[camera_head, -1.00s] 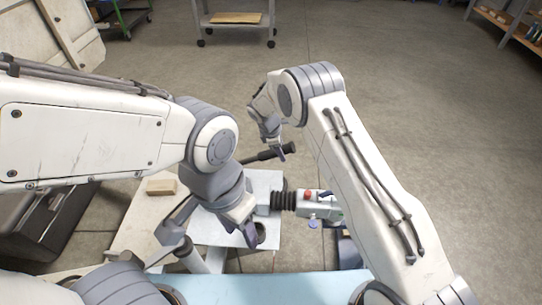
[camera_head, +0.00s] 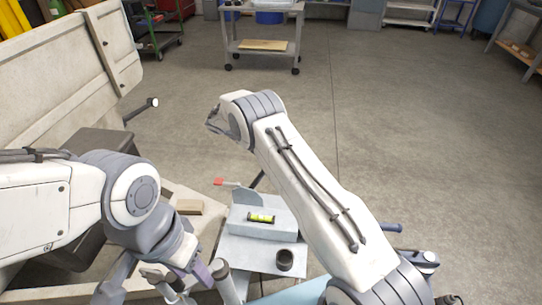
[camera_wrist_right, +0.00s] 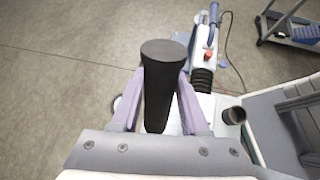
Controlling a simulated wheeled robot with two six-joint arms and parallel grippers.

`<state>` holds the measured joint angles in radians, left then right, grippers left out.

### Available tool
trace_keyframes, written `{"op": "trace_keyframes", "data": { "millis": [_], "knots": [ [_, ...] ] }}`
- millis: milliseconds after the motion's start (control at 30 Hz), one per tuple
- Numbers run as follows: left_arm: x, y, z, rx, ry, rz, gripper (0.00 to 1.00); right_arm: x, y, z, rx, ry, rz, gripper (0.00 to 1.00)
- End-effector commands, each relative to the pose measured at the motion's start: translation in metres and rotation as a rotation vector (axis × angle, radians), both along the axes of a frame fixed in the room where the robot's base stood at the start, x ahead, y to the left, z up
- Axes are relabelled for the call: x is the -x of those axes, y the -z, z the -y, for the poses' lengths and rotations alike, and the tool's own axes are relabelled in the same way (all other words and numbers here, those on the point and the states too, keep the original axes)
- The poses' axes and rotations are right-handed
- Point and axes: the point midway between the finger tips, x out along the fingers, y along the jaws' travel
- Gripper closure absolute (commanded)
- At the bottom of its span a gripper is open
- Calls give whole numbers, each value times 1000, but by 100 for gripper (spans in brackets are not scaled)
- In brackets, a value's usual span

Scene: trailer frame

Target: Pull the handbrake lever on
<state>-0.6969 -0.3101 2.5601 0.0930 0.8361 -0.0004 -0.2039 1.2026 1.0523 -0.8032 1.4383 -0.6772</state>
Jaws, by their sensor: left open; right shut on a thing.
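The handbrake lever (camera_wrist_right: 165,85) is a black round bar in the right wrist view, seen nearly end-on. My right gripper (camera_wrist_right: 158,108) is shut on it, with a purple finger on each side. In the head view only a short dark piece of the lever (camera_head: 258,180) shows beside my right forearm. The right gripper's fingers are hidden there. My left gripper (camera_head: 155,279) is open at the lower left of the head view, near grey posts and apart from the lever.
A grey box with a yellow-green level (camera_head: 261,217) sits near the round cup (camera_head: 285,260) on the metal plate. The coupling with a red button (camera_wrist_right: 207,56) and black bellows lies beyond. A wooden block (camera_head: 189,207) lies left. Open floor surrounds the front.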

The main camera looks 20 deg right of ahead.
Motion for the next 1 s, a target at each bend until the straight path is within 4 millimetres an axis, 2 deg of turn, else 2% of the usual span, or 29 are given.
{"op": "trace_keyframes", "data": {
  "millis": [433, 467, 500, 533, 833, 1000],
  "knots": [
    [0, 0, 0, 0, 0, 0, 50, -3, -2, 1, 5, -1, 5, 100],
    [0, 0, 0, 0, 0, 0, 50, -3, -2, 1, 5, -1, 5, 48],
    [0, 0, 0, 0, 0, 0, 50, -3, -2, 1, 5, -1, 5, 32],
    [0, 0, 0, 0, 0, 0, 50, -3, -2, 1, 6, -1, 5, 26],
    [0, 0, 0, 0, 0, 0, 50, -1, -2, 1, 7, 3, -1, 26],
    [0, 2, 0, 0, 0, 0, 50, -5, -10, -11, 7, 1, 2, 26]
  ]
}}
